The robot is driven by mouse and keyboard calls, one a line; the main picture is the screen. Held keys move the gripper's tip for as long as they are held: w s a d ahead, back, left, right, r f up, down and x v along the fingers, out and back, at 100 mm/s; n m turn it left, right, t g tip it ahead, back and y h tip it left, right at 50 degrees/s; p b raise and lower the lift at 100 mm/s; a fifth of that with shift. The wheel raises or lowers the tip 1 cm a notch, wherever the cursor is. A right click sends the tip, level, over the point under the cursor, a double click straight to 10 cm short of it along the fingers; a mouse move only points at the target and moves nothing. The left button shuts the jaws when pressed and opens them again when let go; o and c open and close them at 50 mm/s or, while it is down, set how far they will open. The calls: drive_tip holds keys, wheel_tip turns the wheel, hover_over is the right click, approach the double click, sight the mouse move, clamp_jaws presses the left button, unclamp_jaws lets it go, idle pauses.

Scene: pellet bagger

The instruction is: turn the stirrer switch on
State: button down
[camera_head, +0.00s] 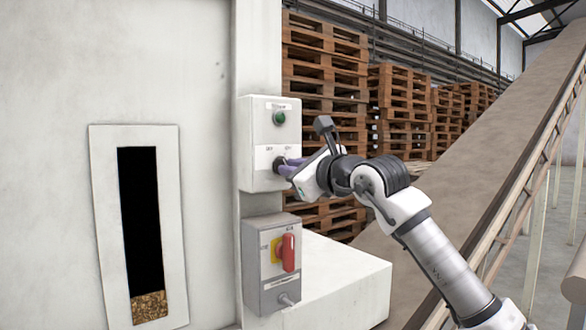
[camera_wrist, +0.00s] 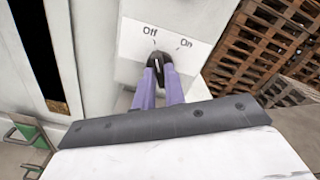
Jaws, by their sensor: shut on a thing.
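The stirrer switch (camera_wrist: 156,65) is a black rotary knob on a white plate marked Off on the left and On on the right. In the wrist view its light pointer line is near upright, tilted slightly to the left. My gripper (camera_wrist: 159,74) has its two purple fingers shut on the knob. In the head view my gripper (camera_head: 290,167) reaches the knob (camera_head: 279,163) from the right, on the lower half of the white control box (camera_head: 257,118). The fingers hide part of the knob there.
A green button (camera_head: 279,118) sits above the knob. A grey box with a red and yellow rotary switch (camera_head: 288,253) is mounted below. A sight window (camera_head: 140,220) with pellets at its bottom is at the left. Pallet stacks (camera_head: 325,80) and a sloping conveyor (camera_head: 490,150) stand behind and right.

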drive_tip(key=shift+m+b, duration=0.3)
drive_tip(key=shift+b, duration=0.15)
drive_tip(key=shift+m+b, duration=4.55)
drive_tip(key=shift+m, duration=1.05)
drive_tip(key=shift+r, duration=0.1)
drive_tip(key=shift+d, duration=0.1)
drive_tip(key=c, duration=1.5)
unclamp_jaws()
drive_tip(key=shift+o, duration=0.2)
drive_tip(key=shift+s, duration=0.1)
